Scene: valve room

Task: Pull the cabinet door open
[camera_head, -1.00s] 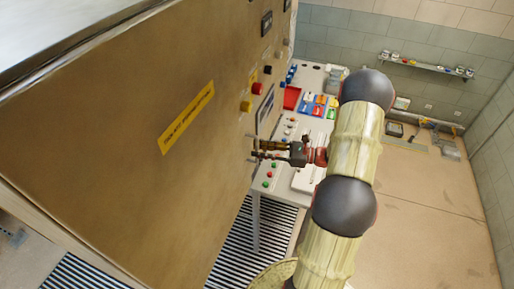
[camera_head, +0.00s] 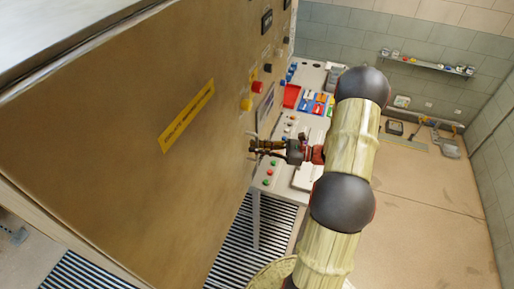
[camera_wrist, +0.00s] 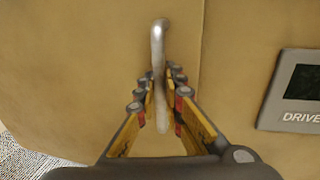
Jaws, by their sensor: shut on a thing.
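The tan cabinet door (camera_head: 110,130) fills the left of the head view, with a yellow label on it. In the wrist view the door (camera_wrist: 75,60) lies flush beside a vertical seam, so it looks closed. A pale metal bar handle (camera_wrist: 158,42) stands out from the door near that seam. My gripper (camera_wrist: 160,82) has a finger on each side of the handle and is shut on it. In the head view my gripper (camera_head: 252,147) is at the cabinet front, and the handle is too small to make out clearly there.
A panel marked DRIVE (camera_wrist: 300,92) sits right of the seam. Coloured buttons (camera_head: 246,104) are on the cabinet front. A white bench (camera_head: 268,178) with coloured bins stands beyond the gripper. Open floor (camera_head: 425,215) lies to the right, and a wall shelf (camera_head: 428,65) is at the back.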

